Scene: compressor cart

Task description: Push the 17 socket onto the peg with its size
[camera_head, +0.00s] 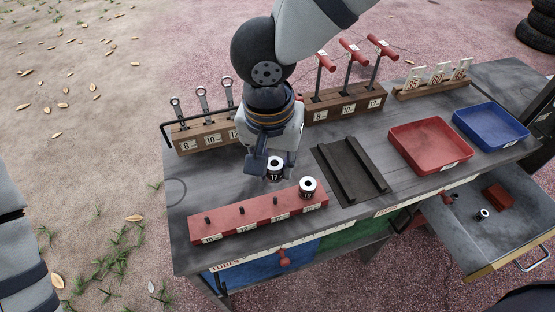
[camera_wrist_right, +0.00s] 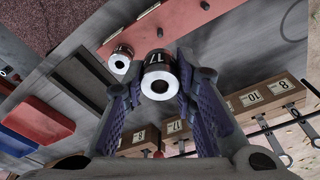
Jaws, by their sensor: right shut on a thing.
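My right gripper (camera_head: 272,172) is shut on the 17 socket (camera_head: 275,175), a dark ring with a bright top and a "17" label. In the right wrist view the 17 socket (camera_wrist_right: 160,68) sits upright between the fingertips. The gripper holds it just behind the red peg rail (camera_head: 232,225); its height above the bench is hard to tell. The rail has several short dark pegs, with a small size label in front of each, too small to read surely. Another socket (camera_head: 308,186) stands on the rail's right end. My left gripper is not in view.
Wrench rack (camera_head: 203,135) and T-handle rack (camera_head: 345,103) stand behind the gripper. A dark grooved tray (camera_head: 350,170), red tray (camera_head: 430,145) and blue tray (camera_head: 490,126) lie to the right. An open drawer (camera_head: 497,235) holds a loose socket (camera_head: 483,214) and a red block (camera_head: 497,197).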

